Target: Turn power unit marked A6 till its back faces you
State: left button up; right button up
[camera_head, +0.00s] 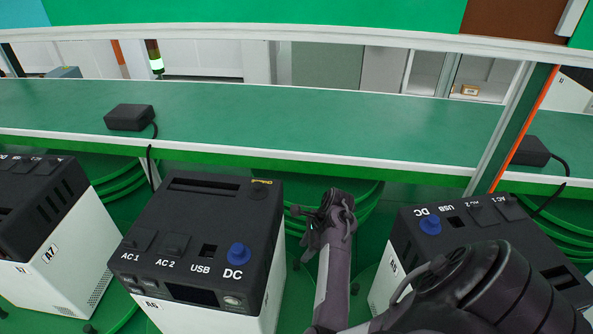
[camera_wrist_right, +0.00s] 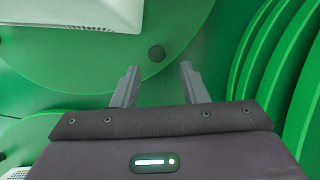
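The power unit marked A6 (camera_head: 205,240) is a white box with a black top, standing left of centre in the head view. Its AC 1, AC 2, USB and blue DC sockets and its small screen are on the side toward me. My right gripper (camera_head: 328,215) is just right of it, apart from it, beyond its near edge. In the wrist view the right gripper (camera_wrist_right: 158,76) is open and empty. A dark round peg (camera_wrist_right: 156,53) on a green turntable (camera_wrist_right: 100,62) shows just beyond the fingertips, about between them. My left gripper is out of view.
A white unit marked A7 (camera_head: 60,255) stands left. Another unit (camera_head: 405,245) stands right, partly hidden by my right arm. Behind runs a green shelf (camera_head: 270,115) with black adapters (camera_head: 130,117). A white casing (camera_wrist_right: 75,12) shows at the wrist view's upper left.

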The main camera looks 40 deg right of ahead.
aim_at(297, 261)
jog(key=shift+a+f, duration=0.25)
jog(key=shift+f, duration=0.1)
jog(key=p+x, duration=0.1)
jog(key=x, duration=0.5)
jog(key=shift+f, duration=0.2)
jog(key=shift+a, duration=0.1)
grip_shut()
